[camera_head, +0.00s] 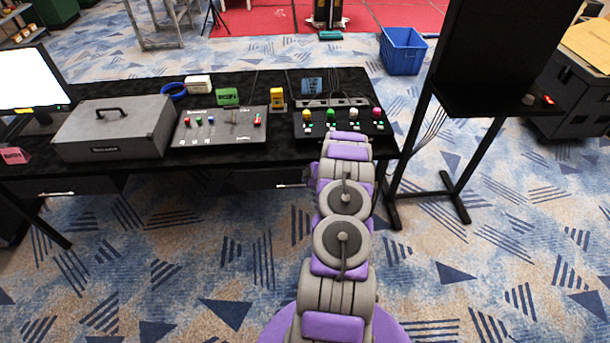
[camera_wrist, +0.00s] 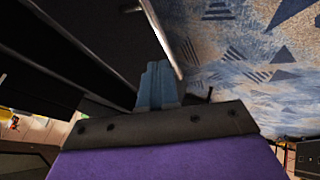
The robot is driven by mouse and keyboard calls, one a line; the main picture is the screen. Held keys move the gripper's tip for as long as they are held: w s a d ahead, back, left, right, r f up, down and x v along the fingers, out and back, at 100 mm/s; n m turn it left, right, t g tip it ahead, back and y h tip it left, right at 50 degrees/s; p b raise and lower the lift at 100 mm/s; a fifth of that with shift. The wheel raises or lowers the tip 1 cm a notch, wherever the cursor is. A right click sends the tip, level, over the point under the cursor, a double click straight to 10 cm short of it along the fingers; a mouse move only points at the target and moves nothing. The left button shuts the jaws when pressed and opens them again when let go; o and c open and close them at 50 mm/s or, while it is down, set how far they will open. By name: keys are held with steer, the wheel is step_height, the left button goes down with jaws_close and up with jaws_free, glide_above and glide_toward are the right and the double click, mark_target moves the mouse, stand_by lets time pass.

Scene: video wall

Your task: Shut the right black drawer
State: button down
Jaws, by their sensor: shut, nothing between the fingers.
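The right black drawer (camera_head: 262,179) is under the black-covered table, with a pale handle (camera_head: 290,186) on its front. My arm covers its right part, and I cannot tell how far it stands out. In the wrist view, my gripper (camera_wrist: 157,72) has its blue-grey fingers together and empty. The fingertips lie close to a dark panel with a pale edge, probably the drawer; whether they touch it is unclear. In the head view, the gripper is hidden behind my purple and grey arm, which reaches to the table's front right.
The table (camera_head: 225,158) carries a grey case (camera_head: 115,125), a grey control panel (camera_head: 220,128) and a black button panel (camera_head: 345,122). A black stand (camera_head: 455,190) is to the right of the table. Patterned carpet in front is clear.

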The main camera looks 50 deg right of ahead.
mark_target(300, 175)
steer(key=shift+w+d+f+b, duration=0.2)
steer(key=shift+w+d+b, duration=0.05)
steer(key=shift+w+d, duration=0.55)
steer(key=shift+w+d+f+b, duration=0.2)
steer(key=shift+w+d, duration=0.55)
steer(key=shift+w, duration=0.05)
